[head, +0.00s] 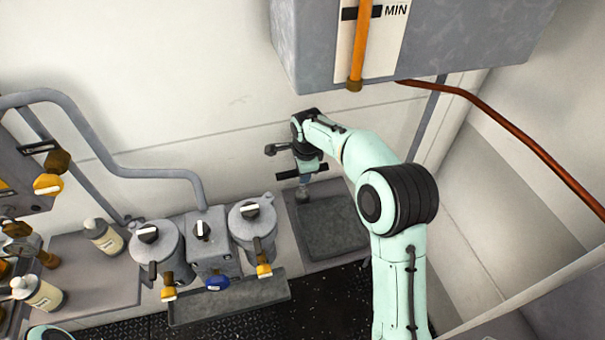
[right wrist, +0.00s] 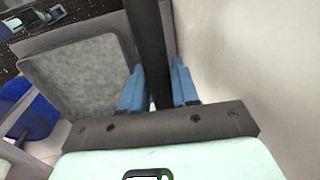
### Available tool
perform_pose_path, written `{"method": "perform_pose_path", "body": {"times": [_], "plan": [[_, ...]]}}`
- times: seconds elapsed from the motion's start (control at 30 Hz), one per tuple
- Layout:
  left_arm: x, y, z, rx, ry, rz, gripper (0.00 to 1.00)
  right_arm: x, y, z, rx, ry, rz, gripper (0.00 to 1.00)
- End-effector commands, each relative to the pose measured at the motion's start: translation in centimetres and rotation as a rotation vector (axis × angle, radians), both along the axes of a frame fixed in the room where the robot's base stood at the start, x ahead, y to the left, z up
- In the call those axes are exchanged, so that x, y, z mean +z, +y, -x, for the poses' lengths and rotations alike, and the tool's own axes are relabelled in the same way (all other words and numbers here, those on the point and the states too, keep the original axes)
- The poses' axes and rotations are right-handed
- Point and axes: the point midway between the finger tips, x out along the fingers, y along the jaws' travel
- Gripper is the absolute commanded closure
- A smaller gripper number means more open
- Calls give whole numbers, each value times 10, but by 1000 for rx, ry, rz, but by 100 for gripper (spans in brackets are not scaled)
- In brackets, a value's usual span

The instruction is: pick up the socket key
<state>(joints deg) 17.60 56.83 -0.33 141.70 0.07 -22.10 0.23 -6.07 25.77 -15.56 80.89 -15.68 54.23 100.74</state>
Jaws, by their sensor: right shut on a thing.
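The socket key (head: 287,175) is a dark bar at my right gripper (head: 303,169), in the middle of the head view by the back wall. In the right wrist view, the key (right wrist: 147,40) is a long black bar running between the two blue fingers of my right gripper (right wrist: 158,68). My right gripper is shut on it. A rounded grey end shows below the bar in the head view, above the far left part of a grey tray (head: 338,228). I cannot tell if that end touches the tray. My left gripper is out of view.
Left of the tray stand two grey canisters (head: 157,248) (head: 254,222) with a knob box (head: 209,248) between them. White bottles (head: 103,236) stand farther left. A large grey tank (head: 450,50) with an orange tube (head: 360,45) hangs above. A red-brown pipe (head: 530,145) slopes down at right.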

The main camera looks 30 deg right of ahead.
Motion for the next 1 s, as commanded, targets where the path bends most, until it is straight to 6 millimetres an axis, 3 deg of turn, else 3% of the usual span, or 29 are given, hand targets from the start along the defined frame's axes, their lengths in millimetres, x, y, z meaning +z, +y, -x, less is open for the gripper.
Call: {"method": "perform_pose_path", "body": {"times": [0.37,0.63,1.0], "plan": [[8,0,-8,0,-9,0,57,65,0,-2,0,-7,0,100],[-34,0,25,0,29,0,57,55,15,62,4,-1,-3,100],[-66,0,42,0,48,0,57,58,37,155,3,-3,-2,100]]}}
